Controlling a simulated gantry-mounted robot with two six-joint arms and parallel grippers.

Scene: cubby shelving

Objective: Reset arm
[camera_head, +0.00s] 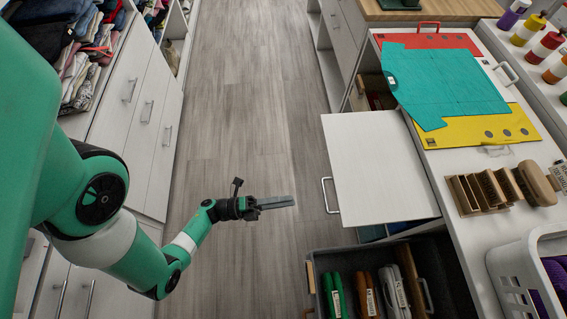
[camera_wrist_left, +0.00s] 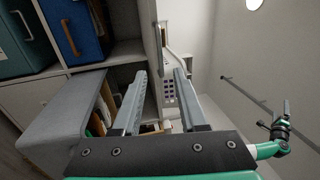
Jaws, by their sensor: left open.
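My left gripper (camera_head: 275,203) reaches in from the left in the head view and hangs above the floor, pointing right. In the left wrist view its two fingers (camera_wrist_left: 162,85) are apart with nothing between them. The fingers point toward the shelving. My right gripper (camera_wrist_left: 284,108) shows small at the right edge of the left wrist view, pointing up; its jaw opening is too small to tell. My right arm does not show in the head view.
An open white door (camera_head: 378,168) juts into the aisle, right of my left gripper and apart from it. Below it is a pulled-out grey drawer (camera_head: 453,268) with several handled items. White cabinets (camera_head: 140,110) line the left. The wooden floor (camera_head: 240,90) between is clear.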

